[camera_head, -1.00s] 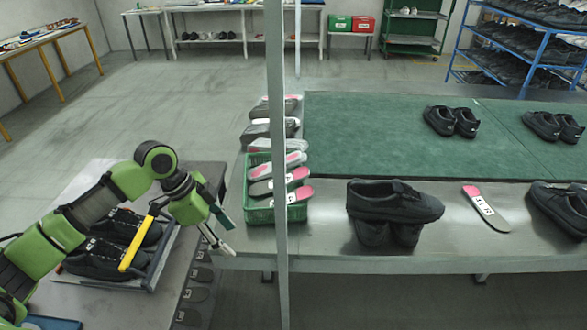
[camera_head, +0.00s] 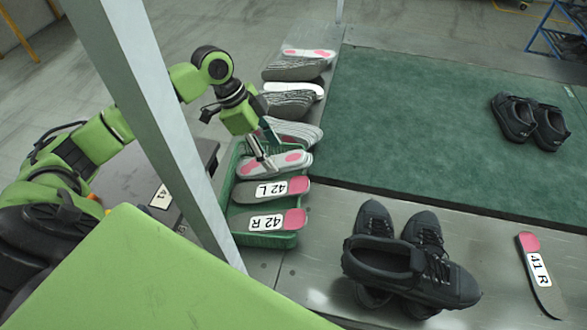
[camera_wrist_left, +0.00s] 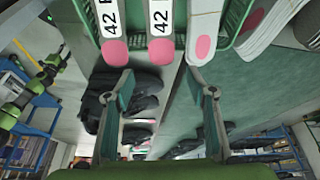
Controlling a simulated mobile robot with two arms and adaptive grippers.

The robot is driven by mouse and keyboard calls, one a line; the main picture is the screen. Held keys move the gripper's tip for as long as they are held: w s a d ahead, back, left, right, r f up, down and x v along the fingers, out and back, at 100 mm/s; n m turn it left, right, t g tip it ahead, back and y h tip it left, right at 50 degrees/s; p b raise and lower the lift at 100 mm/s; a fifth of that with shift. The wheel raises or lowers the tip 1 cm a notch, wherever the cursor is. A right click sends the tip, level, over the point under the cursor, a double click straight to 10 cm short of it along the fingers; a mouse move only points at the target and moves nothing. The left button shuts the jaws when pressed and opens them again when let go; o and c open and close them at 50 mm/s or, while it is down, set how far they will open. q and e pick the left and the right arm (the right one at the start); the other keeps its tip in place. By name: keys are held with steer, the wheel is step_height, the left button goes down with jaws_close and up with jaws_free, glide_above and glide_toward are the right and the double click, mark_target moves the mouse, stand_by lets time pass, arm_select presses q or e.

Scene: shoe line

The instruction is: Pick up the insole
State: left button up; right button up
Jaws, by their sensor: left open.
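A green basket (camera_head: 234,172) holds several insoles. The insole marked 42 L (camera_head: 268,190) and the insole marked 42 R (camera_head: 266,221) lie near its front, with pink heels. A pale insole with pink patches (camera_head: 285,163) lies behind them. My left gripper (camera_head: 265,150) is above the basket, over the pale insole's left part. In the left wrist view the gripper (camera_wrist_left: 160,92) has its fingers wide apart with nothing between them. The pink ends of the two 42 insoles (camera_wrist_left: 160,50) and the pale insole (camera_wrist_left: 203,45) show beyond the fingertips. My right gripper is not seen.
Stacked grey insoles (camera_head: 292,103) lie behind the basket. A slanted grey post (camera_head: 160,120) stands before my left arm. Black shoes (camera_head: 410,265) and the 41 R insole (camera_head: 538,272) rest on the metal table. The green mat (camera_head: 430,140) is mostly clear.

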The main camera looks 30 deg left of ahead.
arm_select(q)
steer(key=p, duration=0.2)
glide_toward(294, 185)
steer(key=shift+d+x, duration=0.2)
steer(key=shift+x, duration=0.85)
steer(key=shift+d+f, duration=0.15)
steer(key=shift+f, duration=0.3)
steer(key=p+x, duration=0.1)
steer(key=x, duration=0.3)
steer(key=shift+w+f+p, duration=0.1)
steer(key=shift+f+p, duration=0.05)
steer(key=shift+p, duration=0.2)
steer(key=shift+f, duration=0.35)
steer(key=c, duration=0.8)
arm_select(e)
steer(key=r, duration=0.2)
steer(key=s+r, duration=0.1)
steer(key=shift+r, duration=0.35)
